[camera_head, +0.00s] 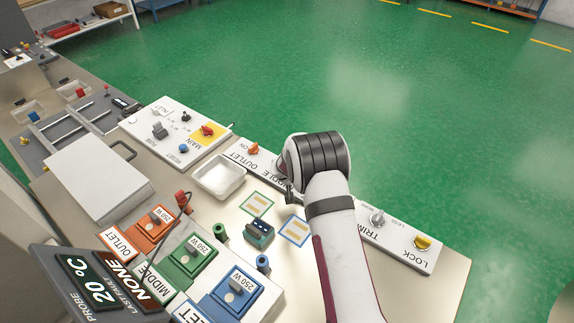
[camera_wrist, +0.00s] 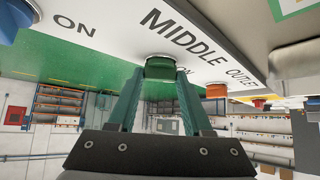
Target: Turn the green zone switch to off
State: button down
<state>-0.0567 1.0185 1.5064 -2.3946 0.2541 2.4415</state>
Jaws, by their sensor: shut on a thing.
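The green zone switch (camera_wrist: 160,68) is a green knob under the word MIDDLE on a white panel, seen in the wrist view. My gripper (camera_wrist: 161,75) has its two teal fingers closed on the knob from both sides. Which way the knob points cannot be told, as the fingers cover its sides. In the head view my arm and wrist hide the green switch on the white switch strip (camera_head: 400,240).
A grey TRIM knob (camera_head: 377,217) and a yellow LOCK knob (camera_head: 422,241) are farther along the strip. A white tray (camera_head: 238,186) stands nearby.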

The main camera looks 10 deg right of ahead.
jog(key=shift+w+r+n+y, duration=0.1)
jog(key=shift+n+y, duration=0.2)
jog(key=shift+c, duration=1.6)
grip_release()
jog(key=v, duration=1.5)
jog(key=shift+s+r, duration=0.2)
jog(key=shift+s, duration=0.2)
